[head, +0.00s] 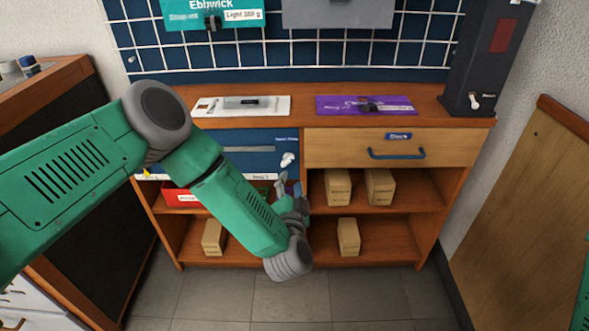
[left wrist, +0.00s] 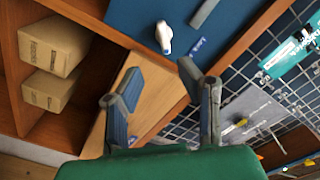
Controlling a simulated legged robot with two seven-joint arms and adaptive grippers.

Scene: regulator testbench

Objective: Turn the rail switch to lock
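A white switch knob (head: 287,159) sits at the right end of a dark blue panel (head: 225,140) on the bench front. It also shows in the left wrist view (left wrist: 163,36), beyond the fingertips and apart from them. Another small white switch (head: 474,101) is on the dark tower at the right. The labels are too small to tell which is the rail switch. My left gripper (head: 288,187) is just below the knob on the blue panel. In the left wrist view its two fingers (left wrist: 160,80) are spread and empty. My right gripper is out of view.
A wooden drawer with a blue handle (head: 397,154) is right of the blue panel. Shelves below hold several cardboard boxes (head: 348,237) and a red bin (head: 178,195). A white plate (head: 241,105) and a purple plate (head: 366,106) lie on the benchtop. Floor in front is clear.

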